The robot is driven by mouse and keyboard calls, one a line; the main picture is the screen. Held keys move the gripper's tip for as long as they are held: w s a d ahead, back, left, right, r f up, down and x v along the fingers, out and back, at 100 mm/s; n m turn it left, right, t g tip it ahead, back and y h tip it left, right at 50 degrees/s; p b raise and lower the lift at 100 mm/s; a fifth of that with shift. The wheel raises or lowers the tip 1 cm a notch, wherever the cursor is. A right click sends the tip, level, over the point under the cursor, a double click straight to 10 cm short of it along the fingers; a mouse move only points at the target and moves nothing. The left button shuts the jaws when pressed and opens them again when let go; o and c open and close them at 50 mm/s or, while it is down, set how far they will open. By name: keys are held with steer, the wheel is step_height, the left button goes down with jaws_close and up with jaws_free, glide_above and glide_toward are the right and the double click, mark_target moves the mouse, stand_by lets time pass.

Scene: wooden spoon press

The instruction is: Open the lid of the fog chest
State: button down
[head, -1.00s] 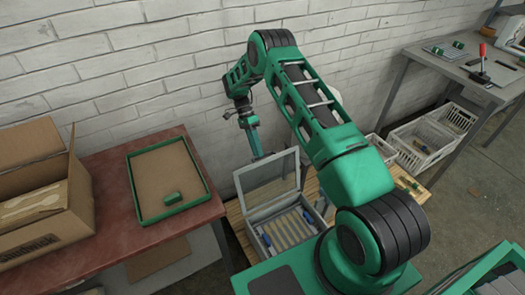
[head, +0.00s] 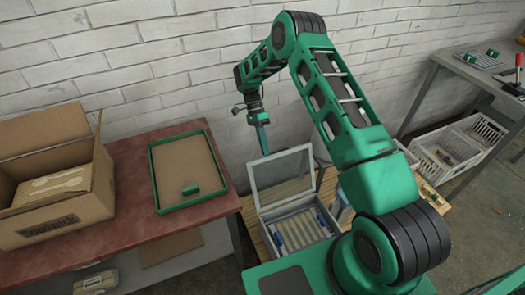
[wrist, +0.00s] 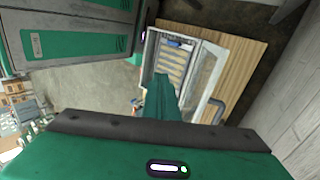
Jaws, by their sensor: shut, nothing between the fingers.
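The fog chest (head: 298,226) is a grey box on a wooden slatted stand. Its lid (head: 283,177), a grey frame with a clear pane, stands raised at the back, so the chest is open. Pale wooden strips and blue pieces show inside. In the wrist view the chest (wrist: 150,62) and its raised lid (wrist: 204,80) show beyond my gripper. My gripper (head: 266,151) is shut and empty, pointing down just above and behind the lid's top edge. In the wrist view its green fingers (wrist: 160,85) overlap the near end of the chest. I cannot tell whether they touch the lid.
A red table (head: 125,160) at left holds a green-rimmed tray (head: 155,185) and a cardboard box (head: 100,190). White crates (head: 445,150) stand on the floor at right under a grey workbench (head: 470,75). A brick wall is close behind my gripper.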

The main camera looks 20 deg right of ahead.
steer(key=w+f+n+t, duration=0.3)
steer(key=w+n+t, duration=0.3)
steer(key=w+n, duration=0.85)
steer(key=s+f+n, duration=0.2)
steer(key=s+f, duration=0.5)
steer(key=shift+d+f+n+y, duration=0.25)
steer(key=shift+f+n+y, duration=0.05)
steer(key=shift+n, duration=0.05)
steer(key=shift+s, duration=0.1)
